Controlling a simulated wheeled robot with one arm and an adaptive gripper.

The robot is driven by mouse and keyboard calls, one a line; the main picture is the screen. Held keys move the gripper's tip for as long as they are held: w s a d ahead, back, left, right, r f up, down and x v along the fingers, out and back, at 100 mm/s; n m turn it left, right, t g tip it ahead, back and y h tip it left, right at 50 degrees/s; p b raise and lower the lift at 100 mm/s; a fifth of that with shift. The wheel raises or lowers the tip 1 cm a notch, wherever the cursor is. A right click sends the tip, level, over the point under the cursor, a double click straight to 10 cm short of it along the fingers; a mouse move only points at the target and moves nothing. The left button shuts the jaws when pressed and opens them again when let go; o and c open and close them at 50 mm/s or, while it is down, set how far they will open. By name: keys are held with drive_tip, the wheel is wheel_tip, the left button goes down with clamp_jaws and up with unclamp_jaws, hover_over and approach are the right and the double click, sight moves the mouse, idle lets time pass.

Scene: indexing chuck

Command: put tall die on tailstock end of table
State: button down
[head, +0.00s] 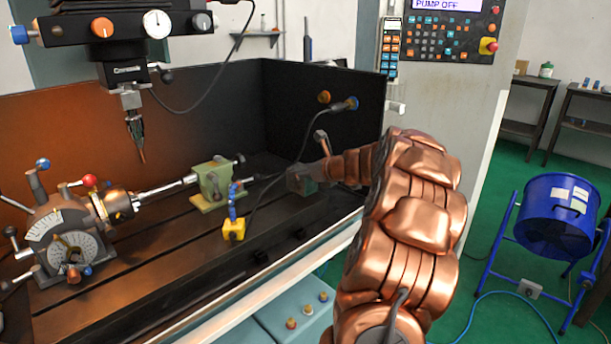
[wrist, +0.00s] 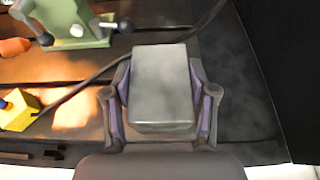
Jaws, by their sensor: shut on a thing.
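The tall die (wrist: 160,85) is a plain grey block, seen close up in the wrist view. My gripper (wrist: 160,97) is shut on it, with one finger against its left side and one against its right. In the head view my gripper (head: 302,179) is at the right end of the machine table (head: 150,255), right of the green tailstock (head: 211,183). The tailstock also shows at the top left of the wrist view (wrist: 72,20). I cannot tell whether the die touches the table, as its underside is hidden.
A yellow block with a blue segmented hose (head: 234,229) stands in front of the tailstock. A black cable (wrist: 85,88) runs behind and left of the die. The dividing head (head: 65,235) is at the left. A dark wall (head: 340,95) stands behind.

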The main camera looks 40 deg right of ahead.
drive_tip(key=shift+w+d, duration=0.15)
drive_tip(key=shift+w, duration=0.15)
drive_tip(key=shift+f+b, duration=0.3)
drive_tip(key=shift+f, duration=1.4)
drive_tip(key=shift+c, duration=1.7)
unclamp_jaws()
drive_tip(key=shift+f, duration=0.1)
drive_tip(key=shift+s, duration=0.1)
drive_tip(key=v, duration=1.2)
